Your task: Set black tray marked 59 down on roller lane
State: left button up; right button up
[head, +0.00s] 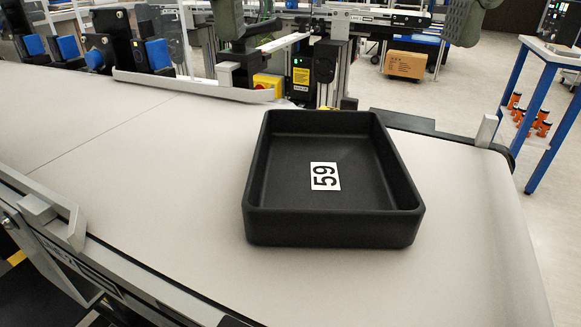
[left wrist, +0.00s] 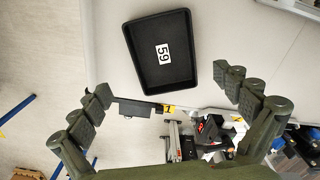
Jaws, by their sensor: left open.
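The black tray marked 59 (head: 330,228) sits flat and upright on a smooth grey belt (head: 150,165), near its right end. It is empty, with a white label on its floor; it also shows in the left wrist view (left wrist: 183,78). My left gripper (head: 350,42) is open, its green fingers wide apart at the top of the head view. In the left wrist view its fingertips (left wrist: 163,84) frame empty space, and the tray is apart from them. No roller lane can be clearly made out. My right gripper is not in view.
Grey guide rails (head: 195,87) and a sensor post (head: 301,75) stand along the belt's far edge. A small upright stop (head: 487,131) is at its right end. A blue-legged table (head: 545,125) stands on the floor at right. The belt left of the tray is clear.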

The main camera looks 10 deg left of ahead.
aim_at(324, 176)
pick_arm(q)
jog(key=f, duration=0.5)
jog(key=f+b, duration=0.1)
jog(key=f, duration=0.2)
jog(key=shift+w+a, duration=0.1)
jog(key=shift+a, duration=0.2)
jog(key=shift+r, duration=0.1)
jog(key=c, duration=1.1)
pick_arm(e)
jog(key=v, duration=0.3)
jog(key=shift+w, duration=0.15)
pick_arm(q)
jog(key=shift+c, duration=0.2)
